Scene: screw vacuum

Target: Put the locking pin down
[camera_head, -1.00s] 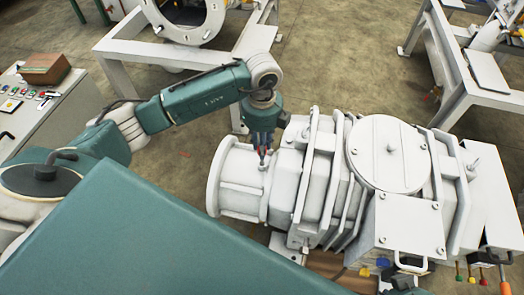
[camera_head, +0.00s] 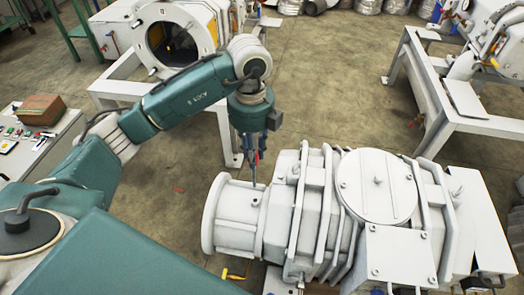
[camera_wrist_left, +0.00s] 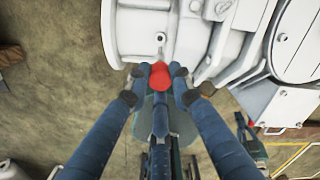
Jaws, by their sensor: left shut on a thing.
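My left gripper (camera_head: 256,158) points down just above the flanged neck of the large white machine (camera_head: 236,195). It is shut on the locking pin (camera_head: 254,174), whose thin grey shaft hangs below the fingertips. The pin's red head (camera_wrist_left: 160,77) sits between the fingertips in the left wrist view. In the head view the shaft's lower end is close to the neck; I cannot tell whether it touches. A small round hole (camera_wrist_left: 160,37) shows on the white housing in the wrist view. My right gripper is not in view.
A control panel (camera_head: 35,140) with buttons and a brown box (camera_head: 41,109) stands at the left. A white chamber on a frame (camera_head: 165,45) is behind my arm. Another white frame (camera_head: 420,80) stands at the right. Open floor (camera_head: 335,90) lies between them.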

